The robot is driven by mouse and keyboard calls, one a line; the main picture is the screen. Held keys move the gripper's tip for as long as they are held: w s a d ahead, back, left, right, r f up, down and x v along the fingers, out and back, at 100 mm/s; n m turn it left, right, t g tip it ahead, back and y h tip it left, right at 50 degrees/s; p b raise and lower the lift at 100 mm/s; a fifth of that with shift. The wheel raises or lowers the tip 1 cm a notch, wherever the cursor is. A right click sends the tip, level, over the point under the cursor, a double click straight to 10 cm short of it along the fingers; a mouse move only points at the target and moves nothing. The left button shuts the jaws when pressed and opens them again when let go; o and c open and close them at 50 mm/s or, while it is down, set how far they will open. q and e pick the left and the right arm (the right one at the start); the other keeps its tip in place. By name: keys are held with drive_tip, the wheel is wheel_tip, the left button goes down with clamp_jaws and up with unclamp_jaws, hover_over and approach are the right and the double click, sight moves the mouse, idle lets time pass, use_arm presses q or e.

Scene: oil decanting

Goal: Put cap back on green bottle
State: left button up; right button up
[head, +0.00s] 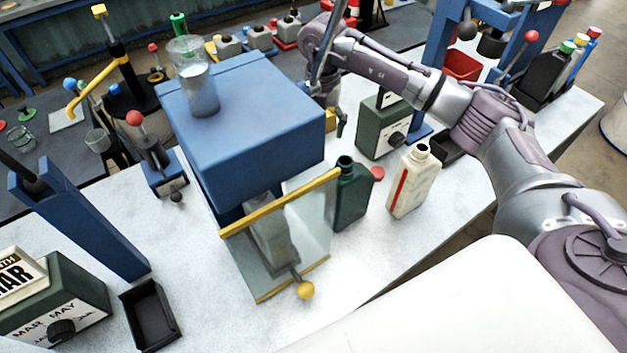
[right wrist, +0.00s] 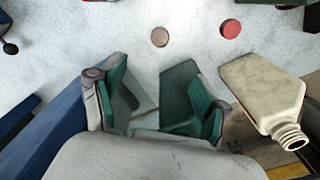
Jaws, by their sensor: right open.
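The dark green bottle (head: 352,196) stands upright and open-mouthed beside the glass-fronted blue cabinet in the head view. In the right wrist view, a dark green shape (right wrist: 178,84), seemingly this bottle, is partly hidden by a finger. A red cap (head: 377,173) lies on the table behind the bottles. The right wrist view shows the red cap (right wrist: 231,28) and a tan cap (right wrist: 160,37) lying apart. My right gripper (right wrist: 160,105) is open, its teal-padded fingers spread above the table; no cap is between them. In the head view it is partly hidden behind the cabinet. My left gripper is out of view.
An open cream bottle (head: 413,182) with a red stripe stands right of the green one. The blue cabinet (head: 245,130) carries a glass beaker (head: 198,85) and blocks the left side. A green calendar box (head: 383,128) stands behind.

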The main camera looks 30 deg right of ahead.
wheel_tip(320, 180, down, 6)
drive_tip(key=b, duration=0.4)
drive_tip(key=shift+r+b, duration=0.25)
drive_tip(key=shift+b, duration=0.15)
drive_tip(key=shift+s+r, duration=0.1)
wheel_tip(320, 180, down, 8)
drive_tip(key=shift+r+p, duration=0.1)
drive_tip(key=shift+p, duration=0.95)
drive_tip(key=shift+f, duration=0.45)
